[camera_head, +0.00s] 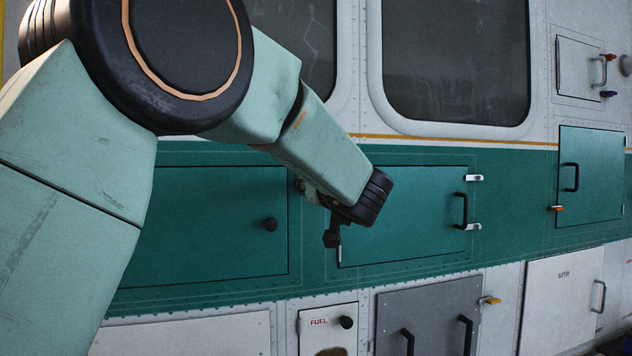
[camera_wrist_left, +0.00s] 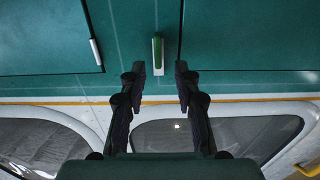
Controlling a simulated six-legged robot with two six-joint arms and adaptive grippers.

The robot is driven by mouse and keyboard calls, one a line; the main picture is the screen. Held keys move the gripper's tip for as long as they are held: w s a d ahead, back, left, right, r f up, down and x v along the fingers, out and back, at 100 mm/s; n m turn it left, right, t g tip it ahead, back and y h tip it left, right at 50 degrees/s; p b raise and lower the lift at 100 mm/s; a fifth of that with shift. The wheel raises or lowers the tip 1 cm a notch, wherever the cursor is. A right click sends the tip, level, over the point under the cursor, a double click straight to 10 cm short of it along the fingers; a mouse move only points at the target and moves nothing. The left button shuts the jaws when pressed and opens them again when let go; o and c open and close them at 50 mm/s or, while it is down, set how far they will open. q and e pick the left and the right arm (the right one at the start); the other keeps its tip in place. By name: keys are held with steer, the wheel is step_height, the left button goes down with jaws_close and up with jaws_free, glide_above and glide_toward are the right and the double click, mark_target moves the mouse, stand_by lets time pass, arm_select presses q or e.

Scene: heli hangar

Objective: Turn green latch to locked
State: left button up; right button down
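The green latch (camera_wrist_left: 158,55) shows in the left wrist view as a short bar, lengthwise up and down in the picture, on the green wall beside a panel edge. My left gripper (camera_wrist_left: 160,68) is open, with one dark fingertip on each side of the latch's lower end and a gap on both sides. I cannot tell whether the tips reach the latch in depth. In the head view my left gripper (camera_head: 333,232) is in front of the green wall, near the left edge of a panel, and I cannot make out the green latch there. My right gripper is not in view.
A green panel (camera_head: 405,215) with a black handle (camera_head: 461,209) and pale latches is to the right of my left gripper. Below are a FUEL door (camera_head: 328,330) and a grey door (camera_head: 438,312).

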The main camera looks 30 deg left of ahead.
arm_select(q)
steer(key=x, duration=0.3)
steer(key=shift+r, duration=0.3)
steer(key=shift+w+a+f, duration=0.25)
steer(key=shift+w+a, duration=0.05)
steer(key=shift+w, duration=0.05)
steer(key=shift+c, duration=0.2)
steer(key=shift+w+f, duration=0.1)
steer(key=shift+w, duration=0.1)
steer(key=c, duration=0.3)
steer(key=shift+s+d+r, duration=0.15)
steer(key=shift+s+r, duration=0.1)
steer(key=shift+s, duration=0.05)
jaws_close()
